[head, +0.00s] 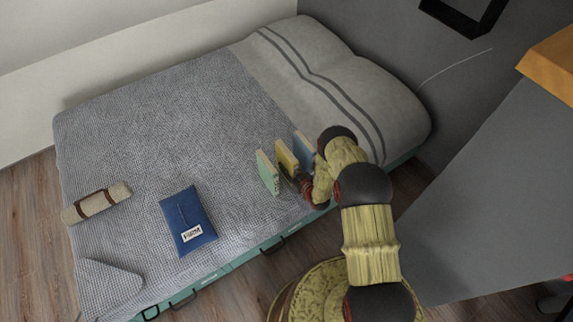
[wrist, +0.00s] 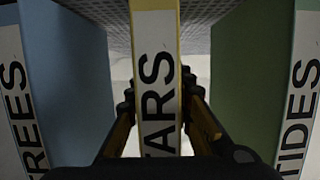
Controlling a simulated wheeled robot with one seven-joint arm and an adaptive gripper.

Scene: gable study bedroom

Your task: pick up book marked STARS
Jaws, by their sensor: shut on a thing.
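The book marked STARS is yellow with a white spine label; it stands upright in the middle of the wrist view (wrist: 155,60), its first letter hidden or faint low on the label. In the head view the yellow book (head: 286,158) stands on the bed between two other books. My gripper (wrist: 160,112) has one finger on each side of the STARS book and is shut on it. In the head view my gripper (head: 301,180) is at the near end of this book, partly hidden by my arm.
A blue TREES book (wrist: 65,75) and a green TIDES book (wrist: 250,80) flank it closely; they also show in the head view, blue (head: 304,145) and green (head: 267,173). A blue pouch (head: 187,218) and a rolled bundle (head: 97,202) lie on the bed (head: 150,140). A pillow (head: 385,100) is behind.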

